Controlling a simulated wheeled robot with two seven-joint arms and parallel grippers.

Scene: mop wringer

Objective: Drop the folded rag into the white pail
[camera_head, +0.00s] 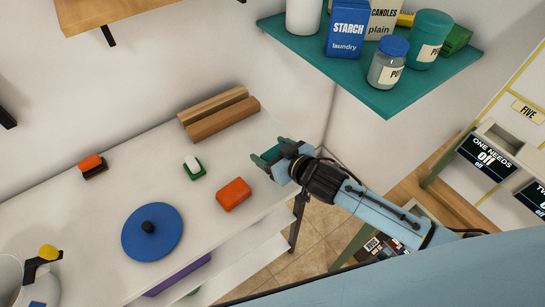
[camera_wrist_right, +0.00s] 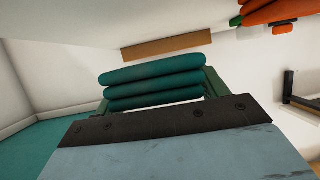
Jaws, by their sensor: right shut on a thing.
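The folded teal rag (camera_wrist_right: 152,84) is a stack of thick folds between the green fingers of my right gripper (camera_wrist_right: 155,92). In the head view, my right gripper (camera_head: 271,158) is shut on the rag (camera_head: 275,152), in the air near the right end of the white table. What looks like the white pail (camera_head: 12,275) is at the lower left of the head view, cut off by the frame edge. A black part with a yellow knob (camera_head: 48,252) sits at its rim. The rag is well to the right of it. My left gripper is not in view.
On the white table (camera_head: 75,215) are a blue disc (camera_head: 152,231), an orange block (camera_head: 233,194), a green-and-white brush (camera_head: 193,168), an orange-and-dark block (camera_head: 92,166) and wooden bars (camera_head: 222,119). A teal shelf (camera_head: 390,100) with containers hangs above, at upper right.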

